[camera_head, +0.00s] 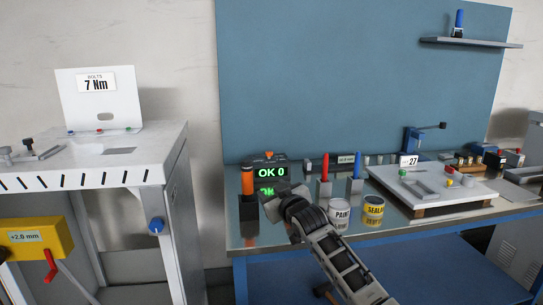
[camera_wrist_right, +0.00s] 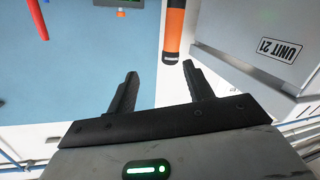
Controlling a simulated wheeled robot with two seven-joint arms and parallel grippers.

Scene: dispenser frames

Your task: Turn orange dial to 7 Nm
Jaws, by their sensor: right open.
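An orange upright cylinder (camera_head: 248,182) with a dark top stands on a dark holder at the bench's left end. Behind it on the right, a dark box with a small orange part on top (camera_head: 270,155) has a green display (camera_head: 270,172) reading "OK 0". I cannot tell for sure which orange part is the dial. My right gripper (camera_head: 269,207) is just in front of and below the display. In the right wrist view the gripper (camera_wrist_right: 160,70) is open and empty. The orange cylinder (camera_wrist_right: 175,32) is beyond its fingertips, apart from them. My left gripper is not in view.
A sign (camera_head: 97,85) reading "7 Nm" stands on the left cabinet (camera_head: 140,165). Paint (camera_head: 339,215) and sealant (camera_head: 373,211) cans, a red-handled tool (camera_head: 325,168) and a blue-handled tool (camera_head: 357,166) stand right of my gripper. A white board (camera_head: 440,195) lies farther right.

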